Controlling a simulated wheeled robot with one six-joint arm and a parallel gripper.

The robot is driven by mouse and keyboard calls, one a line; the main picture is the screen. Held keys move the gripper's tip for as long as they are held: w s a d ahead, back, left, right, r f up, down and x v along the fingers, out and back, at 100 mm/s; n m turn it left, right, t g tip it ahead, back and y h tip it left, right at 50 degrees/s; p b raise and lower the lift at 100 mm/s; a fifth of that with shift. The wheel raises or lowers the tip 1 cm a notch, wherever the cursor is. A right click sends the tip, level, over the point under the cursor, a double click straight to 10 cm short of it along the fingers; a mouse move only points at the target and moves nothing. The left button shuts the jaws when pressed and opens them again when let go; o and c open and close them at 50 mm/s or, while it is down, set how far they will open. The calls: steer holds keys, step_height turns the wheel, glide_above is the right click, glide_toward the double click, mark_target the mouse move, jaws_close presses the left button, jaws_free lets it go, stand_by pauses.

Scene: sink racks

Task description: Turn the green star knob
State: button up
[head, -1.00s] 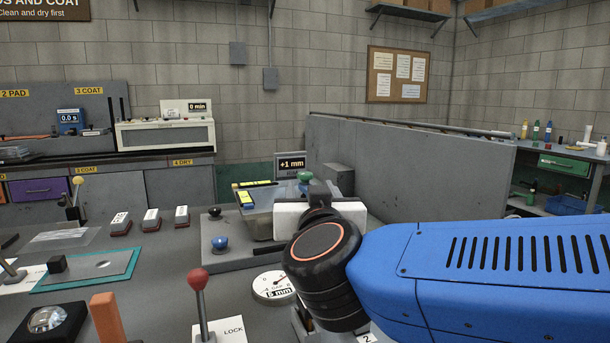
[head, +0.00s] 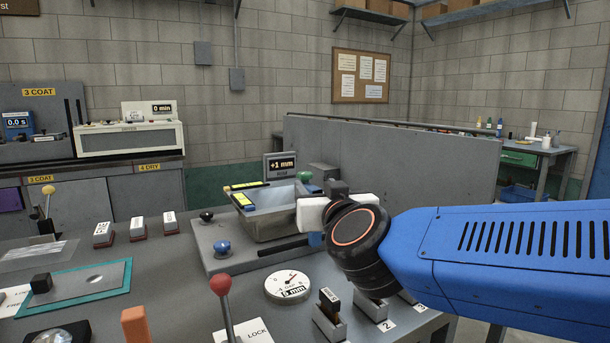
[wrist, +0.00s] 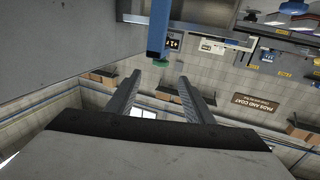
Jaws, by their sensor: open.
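The green star knob (head: 304,176) shows in the head view as a small green shape at the far right end of the grey tank (head: 278,229), just behind my gripper. Its lower part is hidden. In the wrist view a small green shape, likely this knob (wrist: 162,64), lies beyond the fingertips, by the end of a blue bar (wrist: 157,28). My gripper (wrist: 160,80) is open, with its two dark fingers apart and nothing visible between them. In the head view its white body stands at the tank's right end and its fingers are mostly hidden. I see no contact with the knob.
A "+1 mm" display (head: 280,166) stands behind the tank. A blue knob (head: 221,247), a black knob (head: 207,215), a dial (head: 288,285) and a red-topped lever (head: 221,288) are in front or to the left. A grey partition (head: 400,165) runs behind my arm.

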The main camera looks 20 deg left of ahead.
mark_target(306, 176)
steer(key=x, duration=1.2)
steer(key=shift+r, duration=0.1)
steer(key=c, duration=1.1)
